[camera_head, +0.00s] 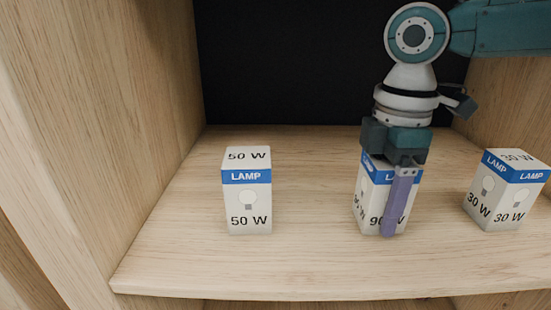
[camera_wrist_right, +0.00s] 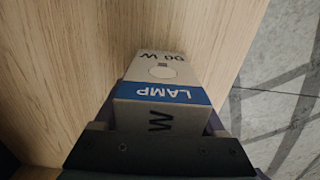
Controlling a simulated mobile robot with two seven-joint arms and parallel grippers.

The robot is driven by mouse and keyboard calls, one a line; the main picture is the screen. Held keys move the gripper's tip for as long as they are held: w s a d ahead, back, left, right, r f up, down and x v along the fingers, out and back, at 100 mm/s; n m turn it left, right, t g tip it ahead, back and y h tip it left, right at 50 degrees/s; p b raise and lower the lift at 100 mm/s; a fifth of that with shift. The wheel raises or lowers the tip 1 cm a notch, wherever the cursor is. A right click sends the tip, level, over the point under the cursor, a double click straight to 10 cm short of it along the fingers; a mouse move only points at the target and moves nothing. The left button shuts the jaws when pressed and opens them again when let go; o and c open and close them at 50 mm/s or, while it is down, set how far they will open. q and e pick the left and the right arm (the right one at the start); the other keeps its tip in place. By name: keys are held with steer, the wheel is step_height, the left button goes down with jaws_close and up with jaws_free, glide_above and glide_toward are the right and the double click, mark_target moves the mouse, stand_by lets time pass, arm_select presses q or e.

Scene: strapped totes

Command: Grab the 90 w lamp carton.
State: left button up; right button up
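The 90 W lamp carton (camera_head: 373,200) stands upright on the shelf, white with a blue LAMP band. My right gripper (camera_head: 385,212) points down over it, with one purple finger across its front and the other finger hidden behind it. In the right wrist view, the carton (camera_wrist_right: 163,118) lies between the two fingers, with slivers of purple close along both sides. I cannot tell whether the fingers press on it. The gripper body hides the carton's top in the head view. My left gripper is not in view.
A 50 W lamp carton (camera_head: 247,200) stands to the left and a 30 W lamp carton (camera_head: 503,195) to the right. The wooden shelf (camera_head: 315,255) is bare between the cartons. A wooden side wall (camera_head: 150,110) rises at the left, and the back is dark.

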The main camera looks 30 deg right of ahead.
steer(key=c, duration=0.9)
steer(key=shift+r, duration=0.1)
